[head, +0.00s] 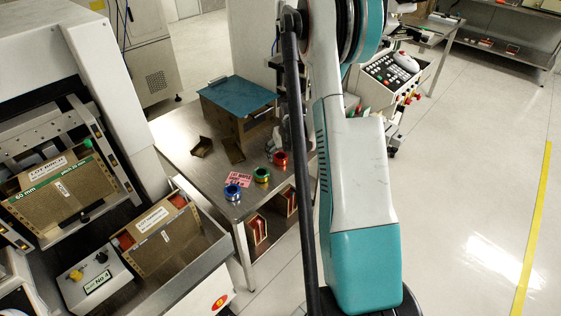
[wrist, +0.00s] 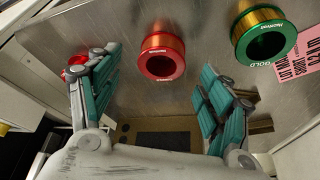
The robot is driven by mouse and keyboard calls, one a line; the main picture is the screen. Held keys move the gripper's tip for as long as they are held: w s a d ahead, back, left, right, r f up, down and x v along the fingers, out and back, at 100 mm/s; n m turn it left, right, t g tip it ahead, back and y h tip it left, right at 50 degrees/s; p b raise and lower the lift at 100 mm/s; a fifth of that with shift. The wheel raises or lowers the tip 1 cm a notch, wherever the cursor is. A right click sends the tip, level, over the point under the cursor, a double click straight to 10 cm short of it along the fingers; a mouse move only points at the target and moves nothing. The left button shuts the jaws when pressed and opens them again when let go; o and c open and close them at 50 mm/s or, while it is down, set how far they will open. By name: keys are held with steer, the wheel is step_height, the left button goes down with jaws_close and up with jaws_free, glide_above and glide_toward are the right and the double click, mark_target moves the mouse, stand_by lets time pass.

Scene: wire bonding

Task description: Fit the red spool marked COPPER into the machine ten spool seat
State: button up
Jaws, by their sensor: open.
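The red spool (head: 280,158) stands on the steel table between my arm and the green spool. In the wrist view the red spool (wrist: 162,68) shows its red flange and copper-coloured winding; its lettering is too small to read surely. My gripper (wrist: 158,72) is open, with one teal finger on each side of the red spool in the picture and no visible contact. In the head view my gripper is mostly hidden behind my arm. I cannot pick out the machine ten spool seat in either view.
The green spool marked GOLD (wrist: 262,35) and a blue spool (head: 232,192) stand near a pink card (head: 237,181) on the table (head: 185,145). A blue-topped box (head: 237,93) and small brown trays (head: 202,146) stand behind. Machines fill the left; open floor lies right.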

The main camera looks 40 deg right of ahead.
mark_target(281, 155)
steer(key=b+x, duration=0.1)
steer(key=x, duration=0.2)
steer(key=shift+f, duration=0.3)
steer(key=shift+a+r, duration=0.1)
steer(key=c, duration=1.1)
